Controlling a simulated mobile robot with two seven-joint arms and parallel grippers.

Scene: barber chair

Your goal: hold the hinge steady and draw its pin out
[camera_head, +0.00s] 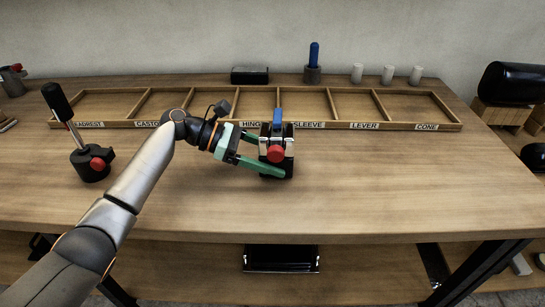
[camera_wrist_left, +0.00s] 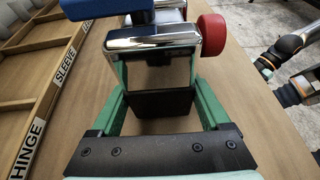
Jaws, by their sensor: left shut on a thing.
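The hinge (camera_head: 289,143) stands on the table near the middle, in front of the tray. It has chrome parts, a black lower block and a red knob (camera_head: 275,154). A blue piece (camera_head: 277,117), perhaps the pin's handle, sticks out at its top. The left wrist view shows the chrome hinge (camera_wrist_left: 155,42), the blue piece (camera_wrist_left: 100,8) and the red knob (camera_wrist_left: 212,35) close up. My left gripper (camera_head: 277,155) is shut on the hinge, its green fingers on either side of the black block (camera_wrist_left: 162,103). My right gripper is not in view.
A wooden tray (camera_head: 455,126) with labelled, empty-looking compartments lies behind the hinge. A lever on a black base (camera_head: 91,168) stands at left. A blue peg in a holder (camera_head: 313,62) and white cylinders (camera_head: 388,75) stand behind the tray. The table's right front is clear.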

